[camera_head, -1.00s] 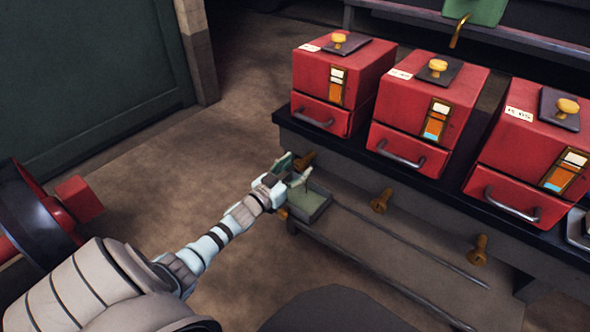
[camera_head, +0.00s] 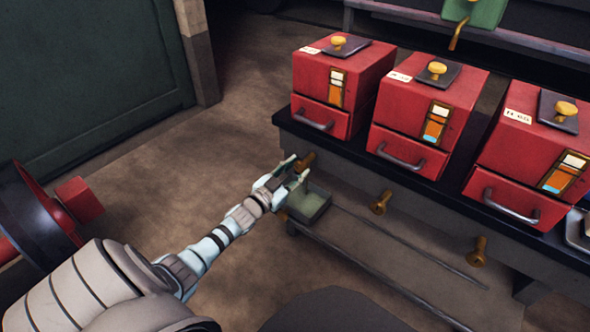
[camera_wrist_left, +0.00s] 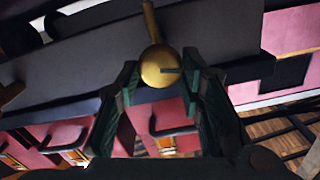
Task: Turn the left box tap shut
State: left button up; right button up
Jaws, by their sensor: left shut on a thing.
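The left red box (camera_head: 345,78) stands on the bench with a small brass tap (camera_head: 307,161) below it on the bench's front. My left gripper (camera_head: 294,171) reaches this tap from the lower left. In the left wrist view the tap's round brass end (camera_wrist_left: 160,68) sits between the two dark green fingers (camera_wrist_left: 161,76), and a thin brass stem runs up from it. The left gripper is shut on the tap. The fingers partly hide the tap in the head view. My right gripper is not in view.
Two more red boxes (camera_head: 428,105) (camera_head: 535,145) stand to the right, with brass taps (camera_head: 380,202) (camera_head: 477,251) below them. A small grey-green tray (camera_head: 310,205) sits just under the gripper on a low shelf (camera_head: 385,262). A red wheel-like thing (camera_head: 35,215) is at left.

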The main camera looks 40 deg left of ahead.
pick_arm(q)
jog(key=m, duration=0.2)
jog(key=shift+m, duration=0.4)
jog(key=m, duration=0.3)
jog(key=shift+d+m, duration=0.1)
jog(key=shift+m, duration=0.2)
jog(key=m, duration=0.2)
jog(key=shift+f+m, duration=0.1)
jog(key=shift+m, duration=1.2)
jog(key=shift+f+m, duration=0.1)
jog(key=shift+m, duration=1.8)
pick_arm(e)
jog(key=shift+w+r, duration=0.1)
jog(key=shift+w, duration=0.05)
pick_arm(q)
jog(key=shift+m, duration=0.3)
